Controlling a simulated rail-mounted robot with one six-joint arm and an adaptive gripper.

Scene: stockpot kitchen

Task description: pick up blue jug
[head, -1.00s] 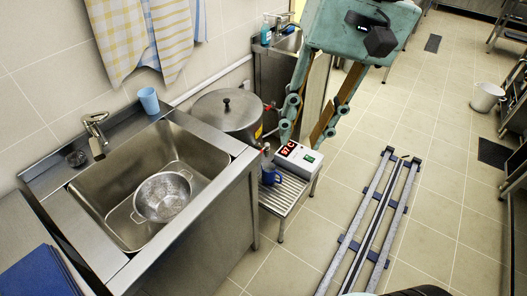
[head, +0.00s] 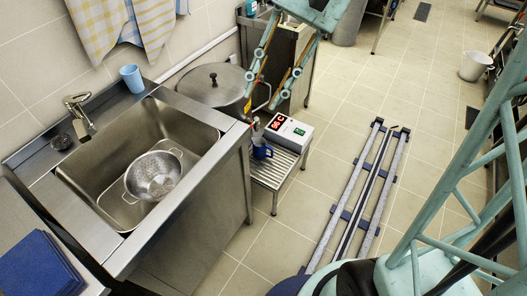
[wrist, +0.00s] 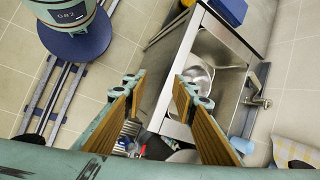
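The blue jug (head: 262,149) is a small dark blue mug-like vessel. In the head view it stands on a low slatted metal stand (head: 270,178), below the tap of the big steel pot (head: 212,92). In the wrist view a blue patch (wrist: 158,147) between the finger bases appears to be the jug, partly hidden. My gripper (head: 261,104) is open and empty, its two brown-padded fingers spread apart. In the head view it appears above and behind the jug, beside the pot. The wrist view (wrist: 160,77) also shows the fingers apart with nothing between their tips.
A white box with a red display (head: 289,132) stands beside the jug. The sink (head: 110,165) holds a colander (head: 153,177); a light blue cup (head: 131,78) stands on its back rim. Floor rails (head: 345,205) lie to the right, with clear tiles between them and the stand.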

